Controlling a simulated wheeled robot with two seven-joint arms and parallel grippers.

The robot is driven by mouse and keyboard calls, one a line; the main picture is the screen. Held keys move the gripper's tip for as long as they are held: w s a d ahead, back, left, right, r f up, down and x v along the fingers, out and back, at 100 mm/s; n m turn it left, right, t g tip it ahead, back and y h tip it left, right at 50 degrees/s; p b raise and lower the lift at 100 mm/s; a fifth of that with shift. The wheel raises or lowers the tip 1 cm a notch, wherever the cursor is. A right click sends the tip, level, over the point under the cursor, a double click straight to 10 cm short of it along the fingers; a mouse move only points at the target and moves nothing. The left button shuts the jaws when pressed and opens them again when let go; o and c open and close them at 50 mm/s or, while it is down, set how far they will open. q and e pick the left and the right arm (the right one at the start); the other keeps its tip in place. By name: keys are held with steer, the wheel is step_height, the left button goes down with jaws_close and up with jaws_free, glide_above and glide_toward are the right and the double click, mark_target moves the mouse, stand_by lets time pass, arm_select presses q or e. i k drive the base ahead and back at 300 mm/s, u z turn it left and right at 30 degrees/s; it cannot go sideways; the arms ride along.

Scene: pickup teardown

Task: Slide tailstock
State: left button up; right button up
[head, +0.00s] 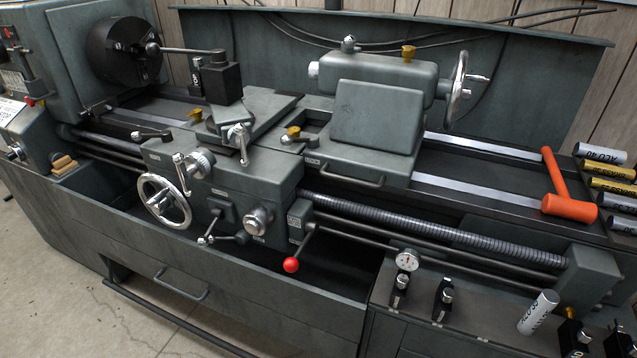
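The tailstock (376,112) is a grey block with a horizontal barrel on top. It sits on the lathe bed right behind and to the right of the carriage (225,170). Its chromed handwheel (458,88) is at its right end. Neither of my grippers shows in this view.
An orange mallet (567,200) lies across the right end of the bed. Labelled cylinders (610,172) lie at the far right. The chuck (118,50) is at the left. A red-knobbed lever (292,264) sticks out in front. A dial gauge (407,260) stands on the front cabinet.

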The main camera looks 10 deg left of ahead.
mark_target(376, 133)
steer(key=u, duration=1.55)
steer(key=i, duration=0.8)
steer(key=z, duration=1.45)
